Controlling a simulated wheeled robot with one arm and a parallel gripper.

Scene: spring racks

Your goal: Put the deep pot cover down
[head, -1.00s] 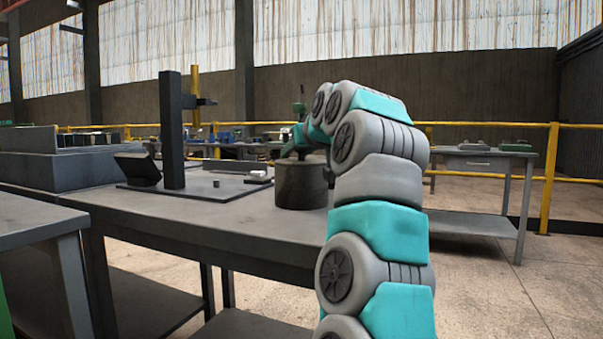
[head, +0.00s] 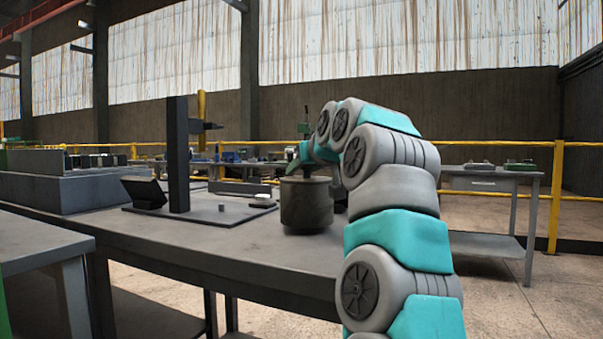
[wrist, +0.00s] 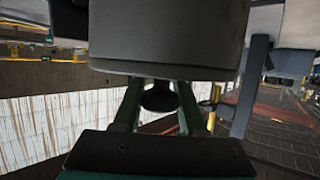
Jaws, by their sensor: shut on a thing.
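The deep pot cover (head: 306,207) is a dark grey cylinder with a knob on top, upright over the right part of the long grey workbench (head: 200,238). Its lower edge is at or very close to the bench top; I cannot tell whether it touches. In the wrist view the cover (wrist: 168,35) fills the upper middle, with its dark knob (wrist: 160,97) between the green fingers. My gripper (head: 306,172) is above the cover and shut on that knob; in the wrist view my gripper (wrist: 158,90) shows both fingers. My arm hides part of the bench to the right.
A grey block (head: 85,192) stands farther left. The bench front is clear. A yellow railing (head: 556,200) and other tables stand behind.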

